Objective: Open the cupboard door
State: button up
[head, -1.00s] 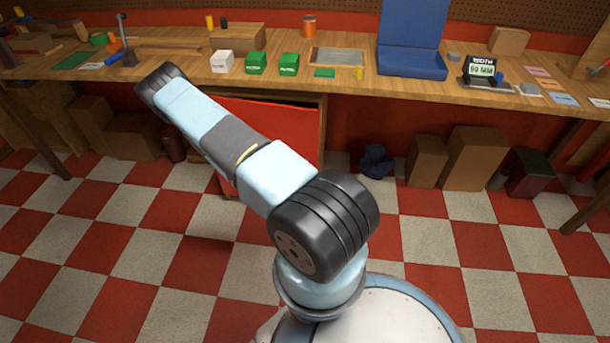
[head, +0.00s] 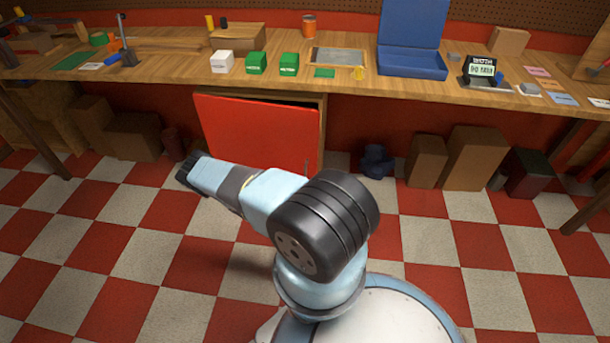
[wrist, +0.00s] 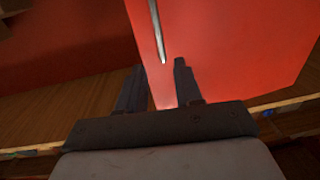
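The red cupboard door (head: 255,135) is under the workbench in the head view. It stands ajar, with a dark gap along its top at the right and its left edge out past the cupboard frame (head: 322,125). My gripper (head: 188,172) is low at the door's left side. In the wrist view the door (wrist: 235,50) fills the upper right, with a slim metal bar handle (wrist: 156,30) on it. My gripper (wrist: 157,76) is open, and the bar's near end lies just ahead of the gap between the fingers. I cannot tell whether they touch the door.
The workbench (head: 350,85) runs above, holding small boxes and a blue case (head: 411,62). Cardboard boxes (head: 475,158) and a dark blue object (head: 376,160) stand on the floor to the right, more boxes (head: 130,135) to the left. The checkered floor in front is clear.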

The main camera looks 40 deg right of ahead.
aim_at(305, 175)
jog(key=x, duration=1.3)
jog(key=shift+w+d+f, duration=0.1)
jog(key=shift+w+d, duration=0.1)
jog(key=shift+d, duration=0.05)
jog(key=shift+c, duration=0.3)
grip_shut()
